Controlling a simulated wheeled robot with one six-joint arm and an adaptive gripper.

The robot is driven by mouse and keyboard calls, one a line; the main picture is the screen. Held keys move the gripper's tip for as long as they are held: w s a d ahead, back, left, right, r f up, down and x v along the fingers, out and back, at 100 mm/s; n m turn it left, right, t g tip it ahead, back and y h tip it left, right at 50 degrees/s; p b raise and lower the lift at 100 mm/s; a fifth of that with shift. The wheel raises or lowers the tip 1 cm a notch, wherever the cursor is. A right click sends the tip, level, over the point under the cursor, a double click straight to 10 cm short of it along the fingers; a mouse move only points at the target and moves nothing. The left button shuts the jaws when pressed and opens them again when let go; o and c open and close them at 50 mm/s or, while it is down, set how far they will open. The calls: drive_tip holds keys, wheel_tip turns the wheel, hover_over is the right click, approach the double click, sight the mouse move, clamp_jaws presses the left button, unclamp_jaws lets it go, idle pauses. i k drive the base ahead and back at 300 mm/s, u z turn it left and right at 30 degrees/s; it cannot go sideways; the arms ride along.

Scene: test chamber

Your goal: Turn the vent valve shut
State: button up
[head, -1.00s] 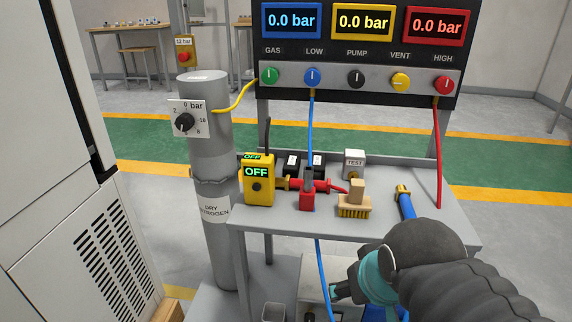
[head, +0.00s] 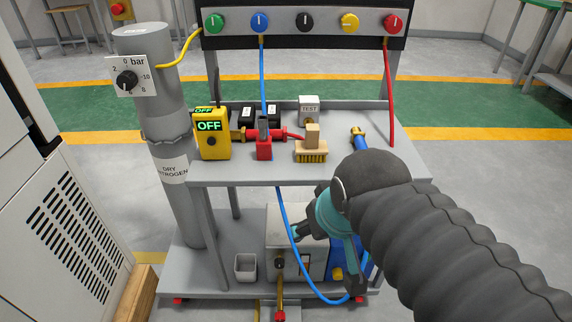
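The yellow vent valve knob (head: 349,22) sits on the grey strip of the panel at the top of the head view, between a black knob and a red knob. Its mark looks turned crosswise, unlike the upright marks beside it, but it is small. The name labels above the knobs are out of frame. My gripper (head: 325,258) is low in front of the cart, below the upper shelf and well below the knob. Its fingers are spread apart, with nothing seen between them. It touches no knob.
Green (head: 213,22), blue (head: 260,22), black (head: 304,22) and red (head: 392,22) knobs share the strip. The shelf (head: 225,174) holds a yellow meter (head: 211,138), a brush (head: 311,151) and red fittings. Blue and red hoses hang from the panel. A grey nitrogen cylinder (head: 180,220) stands left.

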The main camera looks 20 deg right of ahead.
sight(349, 23)
drive_tip(key=k, duration=1)
drive_tip(key=i, duration=0.6)
drive_tip(key=z, duration=0.5)
